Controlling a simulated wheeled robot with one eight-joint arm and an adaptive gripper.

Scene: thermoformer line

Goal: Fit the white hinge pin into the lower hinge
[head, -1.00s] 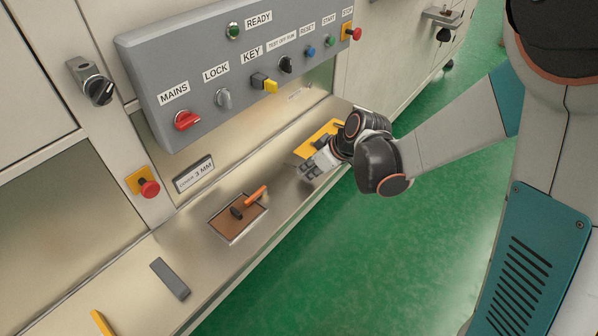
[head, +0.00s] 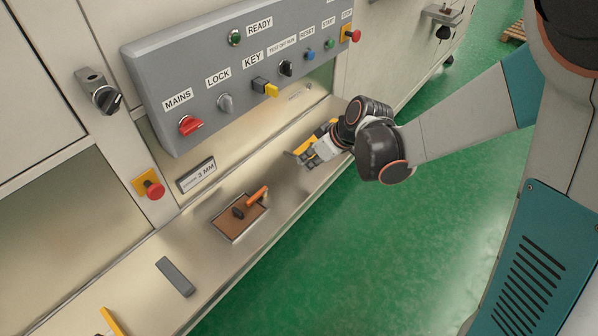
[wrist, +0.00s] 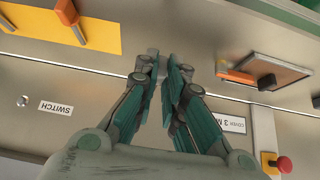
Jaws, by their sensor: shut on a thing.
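My gripper (head: 306,158) is low over the metal ledge, beside and partly in front of a yellow plate (head: 325,129). In the wrist view the two green-and-grey fingers of my gripper (wrist: 164,68) come close together at the tips. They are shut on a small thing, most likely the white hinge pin. The fingers hide nearly all of it, so its shape and tilt cannot be told. The lower hinge cannot be made out in either view. The yellow plate (wrist: 110,37) also shows in the wrist view, with orange handles on it, apart from the fingertips.
A shallow brown-bottomed tray (head: 232,238) holds an orange-handled piece (head: 257,196). A grey block (head: 175,277) lies further along the ledge. The control panel (head: 140,70) with knobs overhangs behind my gripper. A red button (head: 154,190) juts out. Bare ledge (head: 285,190) separates tray and gripper.

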